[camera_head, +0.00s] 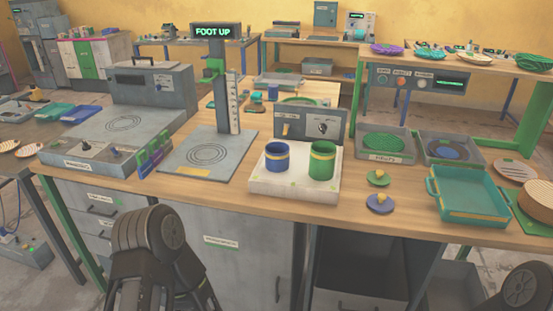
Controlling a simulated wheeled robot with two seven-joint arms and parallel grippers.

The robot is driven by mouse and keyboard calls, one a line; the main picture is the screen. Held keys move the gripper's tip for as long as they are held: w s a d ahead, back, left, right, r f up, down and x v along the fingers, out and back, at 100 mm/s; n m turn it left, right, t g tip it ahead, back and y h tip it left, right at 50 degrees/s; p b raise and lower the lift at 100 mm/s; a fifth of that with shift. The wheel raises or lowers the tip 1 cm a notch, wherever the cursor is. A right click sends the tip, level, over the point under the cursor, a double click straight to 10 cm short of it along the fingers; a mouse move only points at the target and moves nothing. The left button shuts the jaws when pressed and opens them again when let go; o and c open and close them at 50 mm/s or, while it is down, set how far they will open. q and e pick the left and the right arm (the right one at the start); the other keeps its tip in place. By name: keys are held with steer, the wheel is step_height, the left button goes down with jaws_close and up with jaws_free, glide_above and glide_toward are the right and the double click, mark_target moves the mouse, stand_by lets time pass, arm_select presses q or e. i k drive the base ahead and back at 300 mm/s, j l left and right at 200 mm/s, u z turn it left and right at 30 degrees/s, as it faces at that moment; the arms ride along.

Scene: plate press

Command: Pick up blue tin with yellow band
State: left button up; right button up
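The blue tin with a yellow band (276,161) stands upright on the left side of a white block-like stand (294,187) near the table's front edge. A green tin with a yellow band (321,164) stands upright on the same stand, just to its right, with a small gap between them. My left arm shows only as dark links at the lower left, in front of the table and apart from the tins. A small part of my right arm shows at the lower right corner. The fingertips of neither gripper can be seen.
A grey panel (329,124) rises close behind the tins. The press with its "FOOT UP" display (215,31) stands to the left on a grey base (189,168). To the right are small round pieces (380,204) and a teal tray (469,213).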

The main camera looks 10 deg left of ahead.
mark_target(277, 157)
steer(key=i+j, duration=0.1)
steer(key=j, duration=0.4)
steer(key=i+j, duration=0.1)
steer(key=j, duration=0.85)
steer(key=i+j, duration=0.15)
steer(key=j, duration=0.35)
steer(key=z, duration=1)
